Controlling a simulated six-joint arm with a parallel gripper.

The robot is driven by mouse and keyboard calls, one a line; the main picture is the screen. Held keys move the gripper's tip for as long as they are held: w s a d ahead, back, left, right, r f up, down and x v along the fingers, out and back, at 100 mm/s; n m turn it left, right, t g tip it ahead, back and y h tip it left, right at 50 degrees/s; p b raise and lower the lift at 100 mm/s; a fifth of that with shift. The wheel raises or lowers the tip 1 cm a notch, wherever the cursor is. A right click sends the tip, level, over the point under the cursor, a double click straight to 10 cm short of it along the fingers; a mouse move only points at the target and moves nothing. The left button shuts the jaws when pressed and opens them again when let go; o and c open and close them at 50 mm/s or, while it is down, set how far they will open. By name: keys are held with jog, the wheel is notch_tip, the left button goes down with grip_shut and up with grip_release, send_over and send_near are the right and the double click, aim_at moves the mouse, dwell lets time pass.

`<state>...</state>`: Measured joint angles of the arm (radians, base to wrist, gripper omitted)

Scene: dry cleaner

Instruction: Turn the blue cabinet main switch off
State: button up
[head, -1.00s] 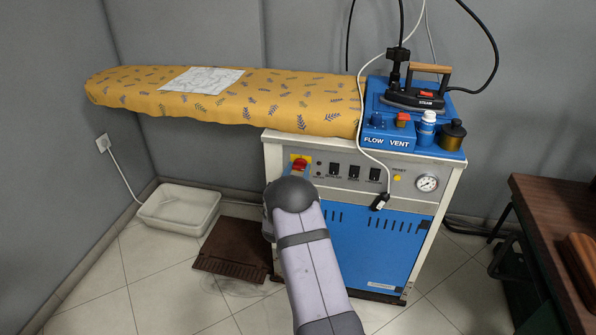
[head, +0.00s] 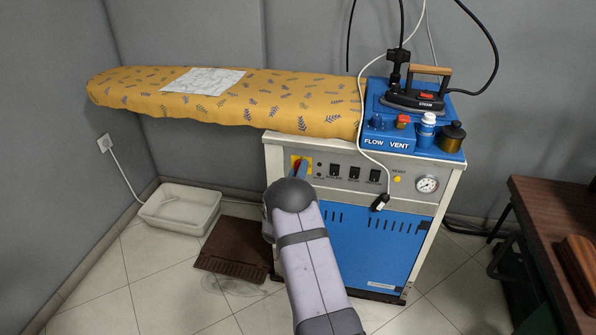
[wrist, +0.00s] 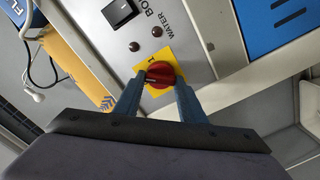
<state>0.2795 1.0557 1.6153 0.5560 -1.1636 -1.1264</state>
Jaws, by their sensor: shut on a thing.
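The blue cabinet (head: 372,250) stands under the ironing board, with a pale control panel across its top front. Its main switch is a red rotary knob on a yellow plate (head: 295,160) at the panel's left end. In the wrist view the red knob (wrist: 161,75) sits between the two blue fingers of my gripper (wrist: 160,84), which are shut on it. The yellow plate shows around the knob. In the head view my gripper (head: 300,169) partly covers the knob. The position marks are too small to read surely.
Black rocker switches (head: 354,173), a white cable (head: 372,160) hanging over the panel and a pressure gauge (head: 427,184) lie to the right. The ironing board (head: 225,100) extends left above. A white basin (head: 180,208) and brown mat (head: 235,248) are on the floor.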

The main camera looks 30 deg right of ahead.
jog(key=shift+f+n+p, duration=0.2)
jog(key=shift+n+p, duration=0.5)
jog(key=shift+n, duration=3.1)
jog(key=o, duration=1)
jog(key=shift+o, duration=0.2)
jog(key=shift+a, duration=0.1)
jog(key=v, duration=0.7)
jog(key=shift+s+a+r, duration=0.1)
jog(key=shift+s, duration=0.05)
